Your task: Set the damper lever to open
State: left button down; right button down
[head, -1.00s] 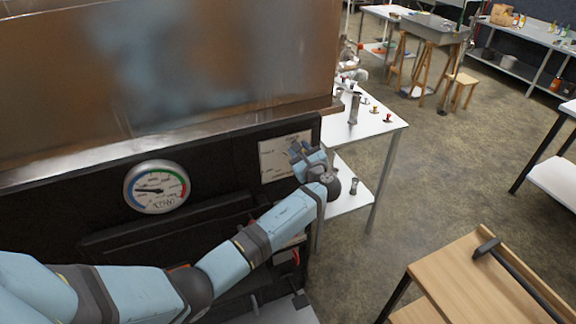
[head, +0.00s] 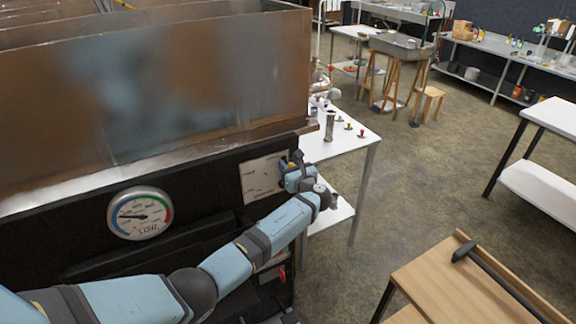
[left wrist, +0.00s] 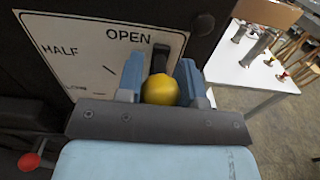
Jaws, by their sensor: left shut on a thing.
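The damper lever is a dark bar with a yellow ball knob (left wrist: 160,90) in the left wrist view. My left gripper (left wrist: 160,74) is shut on it, with one blue finger on each side of the knob. The bar stands beside the right end of the word OPEN on the white dial plate (left wrist: 85,55); HALF is to its left, and a lower word is partly hidden. In the head view my left gripper (head: 296,170) is at the right edge of the plate (head: 258,178), mostly covering the lever. My right gripper is not in view.
A round gauge (head: 140,213) sits left of the plate on the black front, under the metal pan (head: 170,90). A white table (head: 345,143) with small items stands just right of the gripper. A wooden-topped cart (head: 450,285) is at lower right. Open floor lies between.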

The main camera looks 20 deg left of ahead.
pick_arm(q)
jog(key=shift+r, duration=0.2)
jog(key=c, duration=1.1)
grip_release()
jog(key=o, duration=0.3)
jog(key=shift+w+f, duration=0.1)
jog(key=shift+o, duration=0.2)
jog(key=shift+f, duration=0.1)
jog(key=b+v, duration=0.2)
jog(key=v, duration=1.1)
jog(key=shift+s+d, duration=0.25)
jog(key=shift+s, duration=0.05)
